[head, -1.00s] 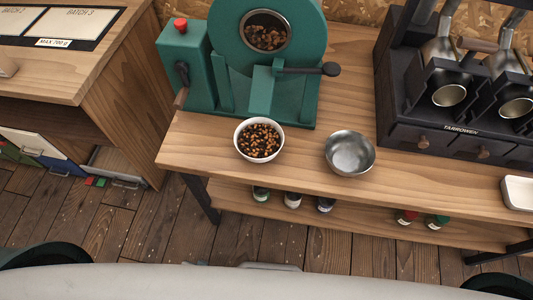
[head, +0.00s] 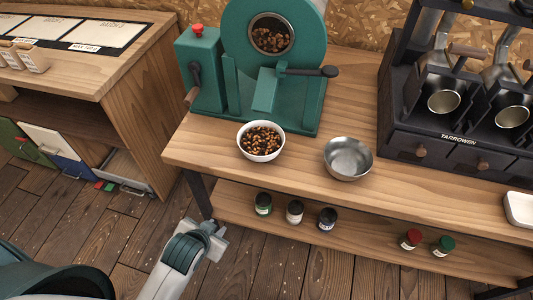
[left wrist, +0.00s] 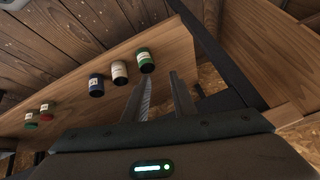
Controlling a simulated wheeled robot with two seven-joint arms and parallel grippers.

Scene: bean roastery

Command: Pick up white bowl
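The white bowl (head: 261,142) stands upright on the wooden bench in front of the green roaster and is full of brown beans. My left gripper (head: 215,240) is low and in front of the bench, below and to the left of the bowl, apart from it. In the left wrist view its two fingers (left wrist: 163,95) are spread with nothing between them, and they point toward the lower shelf. The bowl does not show in the left wrist view. My right gripper is not in either view.
A steel bowl (head: 348,158) stands right of the white bowl. The green roaster (head: 265,75) is behind, with a black handle sticking out. A black sample machine (head: 450,120) is at right. The lower shelf (head: 375,245) holds several jars. Bare bench top lies between the bowls.

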